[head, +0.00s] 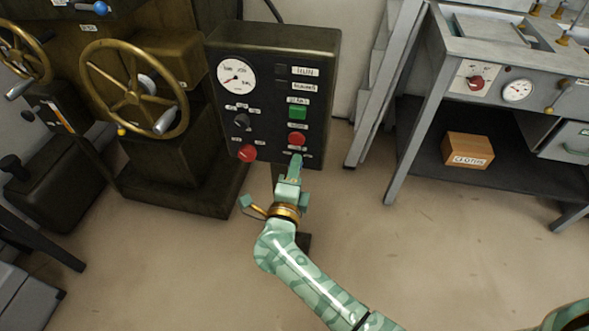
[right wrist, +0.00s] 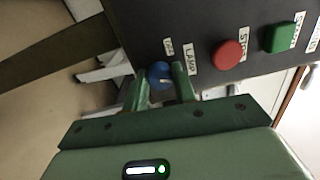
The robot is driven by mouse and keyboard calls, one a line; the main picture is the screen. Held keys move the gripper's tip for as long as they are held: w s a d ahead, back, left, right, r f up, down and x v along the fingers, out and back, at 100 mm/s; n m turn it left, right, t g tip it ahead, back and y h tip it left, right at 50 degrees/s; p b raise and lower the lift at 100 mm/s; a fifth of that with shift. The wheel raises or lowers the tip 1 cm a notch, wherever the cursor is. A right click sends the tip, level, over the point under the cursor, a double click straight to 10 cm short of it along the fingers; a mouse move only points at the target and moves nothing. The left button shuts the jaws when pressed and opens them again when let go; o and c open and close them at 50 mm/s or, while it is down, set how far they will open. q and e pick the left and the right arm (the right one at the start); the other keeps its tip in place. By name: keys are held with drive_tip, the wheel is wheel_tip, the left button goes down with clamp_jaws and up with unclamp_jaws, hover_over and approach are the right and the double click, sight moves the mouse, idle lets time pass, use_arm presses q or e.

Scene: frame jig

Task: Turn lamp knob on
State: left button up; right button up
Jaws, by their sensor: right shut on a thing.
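The lamp knob (right wrist: 160,71) is small, round and blue, on the dark control panel (head: 318,48) beside a label reading LAMP in the right wrist view. My right gripper (head: 295,161) is at the lower right corner of the panel, and its fingers (right wrist: 159,87) are shut on the knob, one on each side. In the head view the gripper hides the knob. I cannot tell the knob's turn position. My left gripper is not in view.
Right above the gripper are a red stop button (head: 296,139) and a green start button (head: 297,112). A red knob (head: 247,153), a black selector (head: 241,121) and a round gauge (head: 236,76) are further left. A brass handwheel (head: 91,78) stands left; a grey bench (head: 411,108) stands right.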

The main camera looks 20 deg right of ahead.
use_arm(q)
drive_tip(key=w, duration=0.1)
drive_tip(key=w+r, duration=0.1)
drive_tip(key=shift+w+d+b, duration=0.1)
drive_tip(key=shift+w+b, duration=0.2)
drive_tip(key=shift+b, duration=0.05)
use_arm(e)
drive_tip(key=m, duration=0.4)
drive_tip(key=shift+f+m, duration=0.2)
drive_tip(key=shift+m, duration=0.1)
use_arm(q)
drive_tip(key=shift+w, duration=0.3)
use_arm(e)
drive_tip(key=o, duration=0.8)
drive_tip(key=shift+c, duration=0.2)
drive_tip(key=shift+o, duration=1.2)
drive_tip(key=shift+r, duration=0.1)
drive_tip(key=shift+s+a, duration=0.1)
